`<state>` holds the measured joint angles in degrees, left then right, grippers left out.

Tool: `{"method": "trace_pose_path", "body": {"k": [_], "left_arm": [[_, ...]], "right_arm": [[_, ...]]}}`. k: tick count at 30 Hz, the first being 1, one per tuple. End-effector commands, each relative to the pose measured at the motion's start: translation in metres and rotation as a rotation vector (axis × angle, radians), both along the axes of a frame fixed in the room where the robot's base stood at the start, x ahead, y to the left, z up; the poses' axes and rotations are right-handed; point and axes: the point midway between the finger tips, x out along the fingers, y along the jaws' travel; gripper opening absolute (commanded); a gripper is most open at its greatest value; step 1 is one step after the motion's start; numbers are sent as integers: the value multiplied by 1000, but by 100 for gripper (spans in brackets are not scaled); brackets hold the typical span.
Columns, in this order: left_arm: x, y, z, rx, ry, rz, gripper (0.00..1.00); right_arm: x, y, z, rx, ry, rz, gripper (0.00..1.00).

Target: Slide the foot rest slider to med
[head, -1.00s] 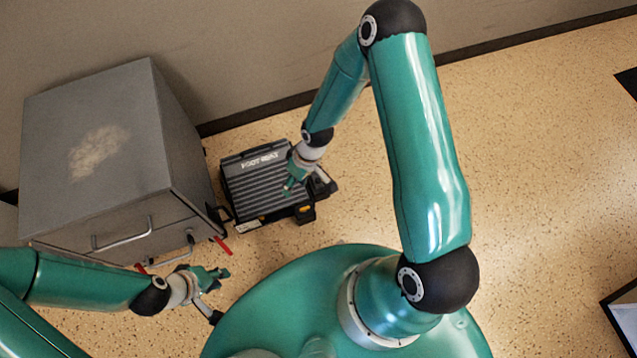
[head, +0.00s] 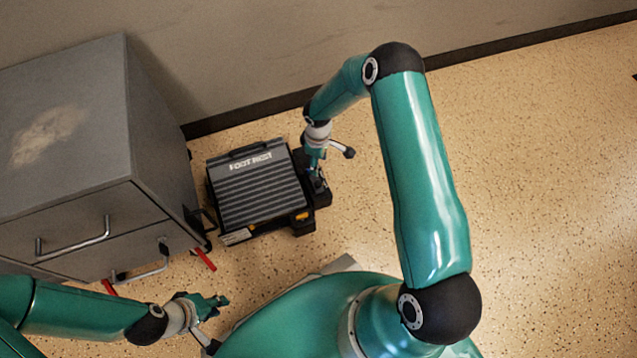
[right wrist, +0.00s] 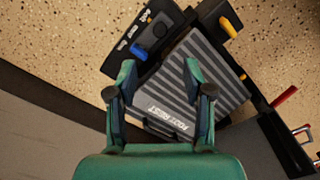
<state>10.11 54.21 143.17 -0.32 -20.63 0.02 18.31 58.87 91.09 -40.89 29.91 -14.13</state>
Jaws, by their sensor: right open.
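The foot rest (head: 262,192) is a dark unit with a ribbed grey top, on the floor beside the cabinet. Its black side strip (head: 322,197) runs along its right edge. In the right wrist view the strip carries a blue slider knob (right wrist: 139,51) and small white labels too small to read surely. My right gripper (head: 317,175) is over this strip, open and empty. In its wrist view the fingertips (right wrist: 159,67) point toward the strip, with the blue knob just beyond the left finger; contact cannot be told. My left gripper (head: 220,302) is low left, open and empty, away from the foot rest.
A grey cabinet (head: 70,130) with metal handles stands left of the foot rest. A red lever (head: 204,259) sticks out between them. A yellow knob (right wrist: 229,27) is on the foot rest's front edge. The wall is behind; the floor to the right is clear.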

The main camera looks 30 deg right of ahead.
Motion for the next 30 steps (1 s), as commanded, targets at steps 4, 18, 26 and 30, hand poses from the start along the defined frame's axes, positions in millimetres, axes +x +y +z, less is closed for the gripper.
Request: {"method": "trace_pose_path", "body": {"k": [4, 18, 26, 30], "left_arm": [[0, 0, -17, 0, 0, 0, 25], [0, 0, -46, 0, 0, 0, 25], [0, 0, -48, 0, 0, 0, 25], [0, 0, -48, 0, 1, 0, 25]], "right_arm": [[-1, 1, -40, 1, 2, 1, 51], [0, 0, -119, 1, -1, 0, 51], [0, 0, -126, 1, -1, -1, 51], [0, 0, -126, 1, -1, -1, 51]]}}
